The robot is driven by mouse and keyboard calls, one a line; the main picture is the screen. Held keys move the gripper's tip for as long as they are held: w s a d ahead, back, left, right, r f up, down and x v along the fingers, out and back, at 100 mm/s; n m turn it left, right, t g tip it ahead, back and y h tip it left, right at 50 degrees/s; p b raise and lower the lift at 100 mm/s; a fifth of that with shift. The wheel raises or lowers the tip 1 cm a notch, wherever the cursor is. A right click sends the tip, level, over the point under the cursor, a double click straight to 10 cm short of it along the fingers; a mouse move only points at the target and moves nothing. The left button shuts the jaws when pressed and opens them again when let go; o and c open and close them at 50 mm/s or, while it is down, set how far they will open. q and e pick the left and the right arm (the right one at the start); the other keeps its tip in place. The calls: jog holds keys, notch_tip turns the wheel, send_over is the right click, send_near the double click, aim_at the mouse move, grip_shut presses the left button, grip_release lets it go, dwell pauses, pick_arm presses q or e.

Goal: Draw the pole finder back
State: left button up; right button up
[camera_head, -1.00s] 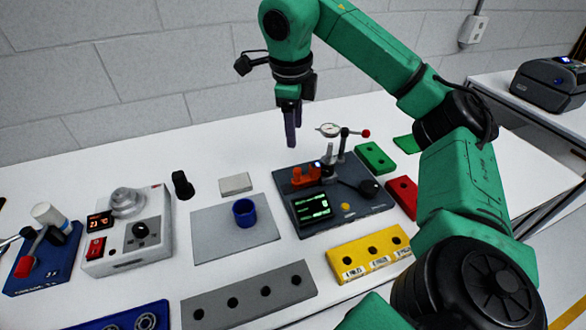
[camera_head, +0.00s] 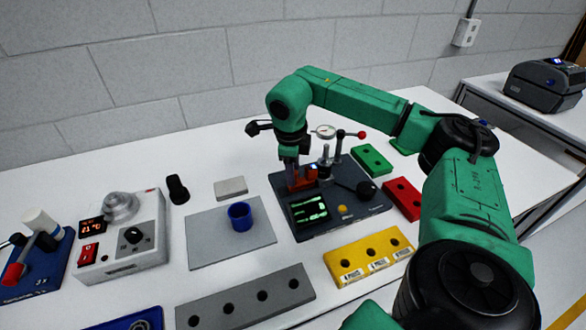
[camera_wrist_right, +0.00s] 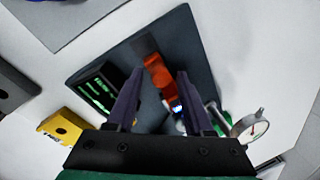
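An orange-red block (camera_head: 305,179), which looks like the pole finder, sits on the dark instrument base (camera_head: 330,224) behind a lit green display (camera_head: 309,208). My right gripper (camera_head: 291,178) points down at this block and partly covers it. In the right wrist view the two dark fingers (camera_wrist_right: 158,95) are apart, with the orange block (camera_wrist_right: 157,72) showing between and beyond them. I cannot tell whether a finger touches it. My left gripper is not in view.
A dial gauge (camera_head: 325,131) and a red-knobbed lever (camera_head: 360,135) stand close behind the gripper. A black knob (camera_head: 366,188) is on the base. A yellow hole block (camera_head: 368,254) lies in front; a blue cup (camera_head: 239,217) stands on a grey mat left.

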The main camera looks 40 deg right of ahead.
grip_shut()
dwell(1.2)
